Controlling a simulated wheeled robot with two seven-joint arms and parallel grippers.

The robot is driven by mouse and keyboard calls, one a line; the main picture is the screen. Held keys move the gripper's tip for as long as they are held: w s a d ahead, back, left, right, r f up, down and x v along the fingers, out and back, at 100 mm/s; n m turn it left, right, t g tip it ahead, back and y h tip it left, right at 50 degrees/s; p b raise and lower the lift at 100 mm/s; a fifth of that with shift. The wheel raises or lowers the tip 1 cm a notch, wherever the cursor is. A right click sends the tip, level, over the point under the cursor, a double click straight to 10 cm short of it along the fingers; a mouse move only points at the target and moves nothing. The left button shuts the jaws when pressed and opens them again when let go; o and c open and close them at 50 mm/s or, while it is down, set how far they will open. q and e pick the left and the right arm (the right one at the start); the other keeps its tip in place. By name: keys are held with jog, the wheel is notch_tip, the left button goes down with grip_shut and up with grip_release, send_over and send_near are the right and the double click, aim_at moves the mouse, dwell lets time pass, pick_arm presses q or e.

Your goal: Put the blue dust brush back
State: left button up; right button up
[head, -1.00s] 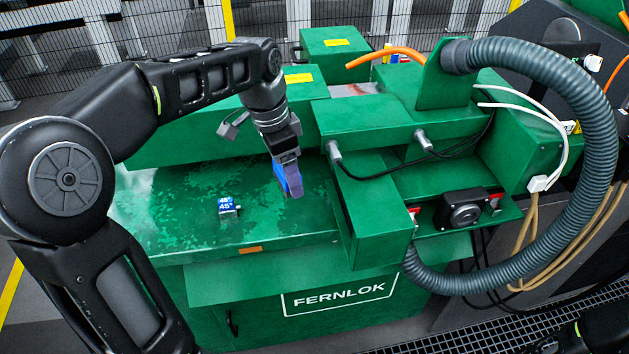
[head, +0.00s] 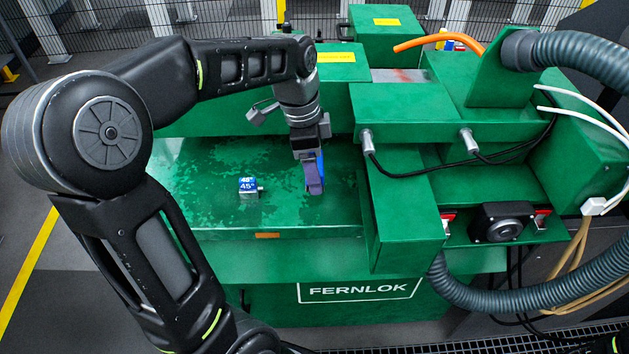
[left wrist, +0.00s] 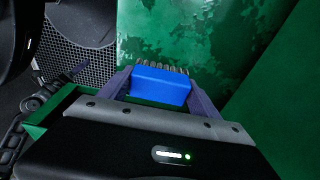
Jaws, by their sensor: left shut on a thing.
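The blue dust brush (left wrist: 160,86) is held between the fingers of my left gripper (left wrist: 158,90), with its bristles pointing away from the palm. In the head view my left gripper (head: 314,182) points down over the green worktop (head: 210,215), and a strip of the blue brush (head: 320,163) shows beside its fingers. Most of the brush is hidden there by the gripper. I cannot tell whether the bristles touch the worktop. My right gripper is not in view.
A small blue and silver block marked 45° (head: 248,187) sits on the worktop left of my gripper. A green housing (head: 403,215) rises just to the right. A grey hose (head: 590,50), an orange hose (head: 440,42) and cables lie further right. The worktop's front left is clear.

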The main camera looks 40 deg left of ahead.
pick_arm(q)
jog(key=shift+f, duration=0.45)
jog(key=shift+f, duration=1.85)
jog(key=shift+f, duration=0.2)
jog(key=o, duration=1.6)
jog(key=shift+r, duration=0.15)
jog(key=r, duration=0.4)
jog(key=a+r, duration=0.1)
jog(key=r, duration=0.3)
jog(key=s+r, duration=0.1)
jog(key=r, duration=0.3)
jog(key=shift+a, duration=0.3)
